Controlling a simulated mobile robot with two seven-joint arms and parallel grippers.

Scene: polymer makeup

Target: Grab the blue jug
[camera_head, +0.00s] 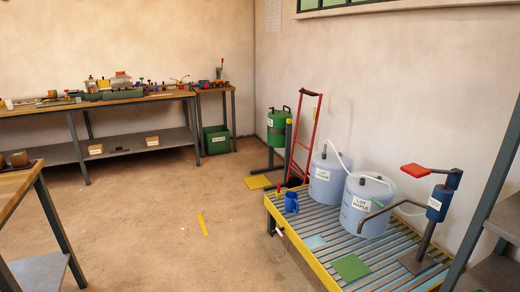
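Two labelled drums (367,208) (327,180) stand on the platform. A pump-like stand with a red top (415,170) is at its right. A red hand truck (304,135) and green container (278,128) stand behind. Workbenches (120,103) line the back. The floor at left centre is mostly clear.

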